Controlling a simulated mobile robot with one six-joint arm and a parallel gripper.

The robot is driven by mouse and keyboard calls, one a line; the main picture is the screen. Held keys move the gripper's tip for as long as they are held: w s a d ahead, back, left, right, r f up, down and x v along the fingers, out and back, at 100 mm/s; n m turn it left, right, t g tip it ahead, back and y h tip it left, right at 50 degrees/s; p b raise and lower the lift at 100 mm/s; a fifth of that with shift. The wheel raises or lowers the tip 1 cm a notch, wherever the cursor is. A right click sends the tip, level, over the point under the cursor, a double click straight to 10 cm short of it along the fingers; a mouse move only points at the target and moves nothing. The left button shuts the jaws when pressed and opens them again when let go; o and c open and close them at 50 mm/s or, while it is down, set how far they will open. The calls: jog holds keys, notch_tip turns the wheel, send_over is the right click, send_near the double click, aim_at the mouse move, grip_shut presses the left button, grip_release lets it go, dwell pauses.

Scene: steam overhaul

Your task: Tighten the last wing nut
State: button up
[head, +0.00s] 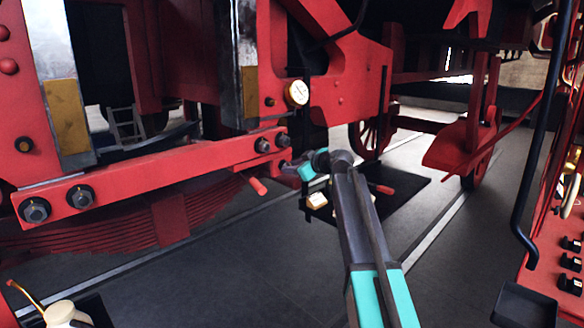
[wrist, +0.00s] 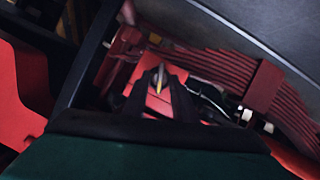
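My gripper (head: 288,166) is at the right end of the red beam, beneath two dark bolts, mostly hidden by my wrist in the head view. In the wrist view, two dark fingers (wrist: 160,98) point at a red block (wrist: 158,103). A small grey and yellow piece (wrist: 160,78) shows between or just beyond their tips. It may be a wing nut, but it is too small and dark to be sure. I cannot tell whether the fingers touch it. No other wing nut can be made out clearly.
The red beam (head: 150,172) carries large bolts; a leaf spring (head: 100,232) hangs below. A gauge (head: 298,93) is above my gripper. A red rack (head: 545,275) stands at right. Open floor lies in front.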

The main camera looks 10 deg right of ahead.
grip_shut()
dwell(0.4)
jog(key=m+g+y, duration=0.1)
jog(key=m+y, duration=0.2)
jog(key=m, duration=0.2)
jog(key=d+m+g+y+b, duration=0.1)
jog(key=m+y, duration=0.1)
jog(key=m, duration=0.3)
jog(key=f+m+y+b, duration=0.1)
jog(key=m+y, duration=0.2)
jog(key=m, duration=0.2)
jog(key=shift+w+d+g+y, duration=0.15)
jog(key=shift+w+g+y, duration=0.15)
jog(key=shift+w+g, duration=0.1)
dwell(1.5)
